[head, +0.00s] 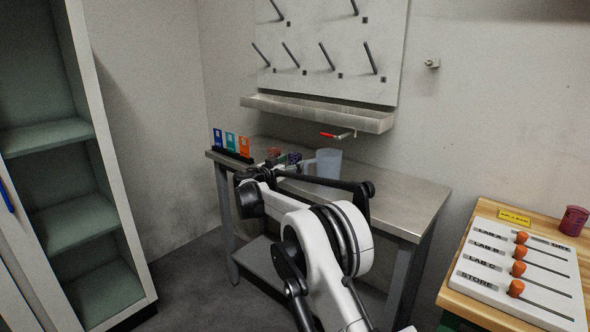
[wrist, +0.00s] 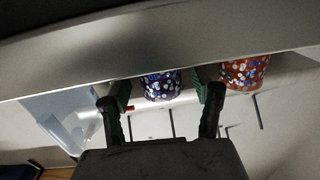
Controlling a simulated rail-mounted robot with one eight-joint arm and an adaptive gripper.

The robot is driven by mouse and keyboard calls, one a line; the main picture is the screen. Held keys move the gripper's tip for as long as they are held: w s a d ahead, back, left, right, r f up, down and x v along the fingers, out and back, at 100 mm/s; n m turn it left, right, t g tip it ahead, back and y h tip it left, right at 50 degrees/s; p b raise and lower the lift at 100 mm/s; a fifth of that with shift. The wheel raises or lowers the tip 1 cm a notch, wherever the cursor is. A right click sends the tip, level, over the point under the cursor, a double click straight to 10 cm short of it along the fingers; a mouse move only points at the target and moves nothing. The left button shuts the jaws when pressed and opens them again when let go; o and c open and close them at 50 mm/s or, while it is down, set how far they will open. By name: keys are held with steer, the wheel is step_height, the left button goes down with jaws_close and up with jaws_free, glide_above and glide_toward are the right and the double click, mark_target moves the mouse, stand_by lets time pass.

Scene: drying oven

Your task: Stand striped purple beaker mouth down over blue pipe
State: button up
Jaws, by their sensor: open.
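My gripper (wrist: 163,97) is open in the wrist view, its green-padded fingers apart. A dark purple-blue beaker with pale speckles (wrist: 161,85) shows between the fingertips, with gaps at both sides. I see spots on it, not clear stripes. In the head view this dark beaker (head: 294,157) stands on the steel table, just behind my gripper (head: 268,168). A maroon-purple cup (head: 574,220) stands at the far right on the wooden bench; its pattern is too small to tell. I cannot make out a blue pipe; grey pegs (head: 326,57) stick out from the wall board.
A red-orange speckled beaker (wrist: 245,72) stands beside the dark one. A translucent container (head: 328,163) is on its other side. Blue, teal and orange cards (head: 231,141) stand at the table's left end. The steel table's right part (head: 405,195) is clear. A slider panel (head: 515,265) lies on the wooden bench.

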steer(key=shift+x, duration=1)
steer(key=c, duration=1)
steer(key=shift+c, duration=0.4)
